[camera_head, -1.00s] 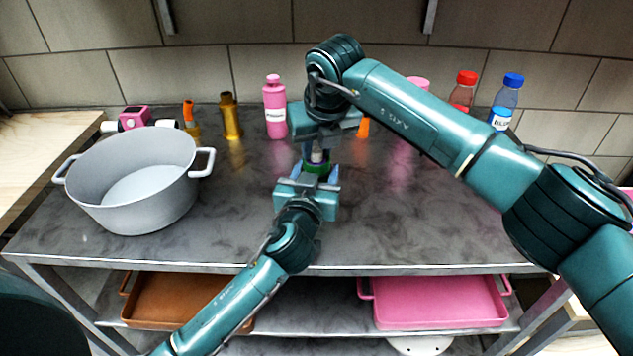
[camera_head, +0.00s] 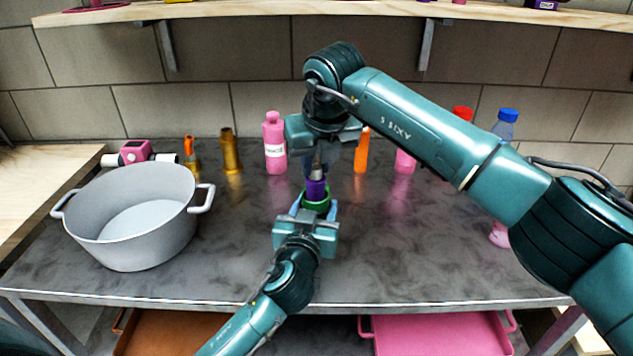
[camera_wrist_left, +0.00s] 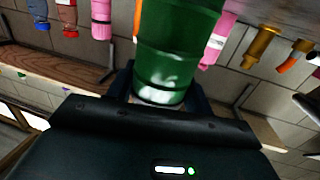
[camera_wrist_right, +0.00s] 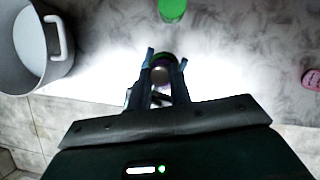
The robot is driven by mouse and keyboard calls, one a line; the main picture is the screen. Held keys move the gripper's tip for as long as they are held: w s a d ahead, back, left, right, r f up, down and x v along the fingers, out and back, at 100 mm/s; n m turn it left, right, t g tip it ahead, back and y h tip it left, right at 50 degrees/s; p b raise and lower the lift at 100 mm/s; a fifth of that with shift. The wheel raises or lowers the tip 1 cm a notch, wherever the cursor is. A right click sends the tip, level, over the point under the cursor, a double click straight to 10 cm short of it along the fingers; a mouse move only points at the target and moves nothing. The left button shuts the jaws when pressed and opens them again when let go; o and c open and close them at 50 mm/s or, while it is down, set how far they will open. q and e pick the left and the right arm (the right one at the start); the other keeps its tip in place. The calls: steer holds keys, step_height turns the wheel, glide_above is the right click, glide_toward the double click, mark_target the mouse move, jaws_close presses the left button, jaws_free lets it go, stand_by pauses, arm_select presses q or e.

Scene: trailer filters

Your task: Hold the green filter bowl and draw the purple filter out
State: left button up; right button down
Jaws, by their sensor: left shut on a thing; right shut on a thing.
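The green filter bowl (camera_head: 316,206) is upright above the worktop, between the fingers of my left gripper (camera_head: 316,212). It fills the upper middle of the left wrist view (camera_wrist_left: 178,50). The purple filter (camera_head: 315,189) stands partly above the bowl's rim; its lower end is hidden inside or behind the green. A grey end piece tops it. My right gripper (camera_head: 318,165) points down from above, shut on the filter's upper end. The right wrist view shows the grey round end (camera_wrist_right: 160,74) between its fingertips, with purple and green behind it.
A grey pot (camera_head: 135,215) stands at the left. Pink bottle (camera_head: 275,145), gold fitting (camera_head: 230,152), orange bottle (camera_head: 361,152) and blue-capped bottle (camera_head: 505,122) line the back. My right arm covers the back right. The worktop in front of the pink bottle is clear.

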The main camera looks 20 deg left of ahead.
step_height(320, 180, up, 14)
steer(key=shift+f, duration=0.1)
arm_select(q)
steer(key=o, duration=1.1)
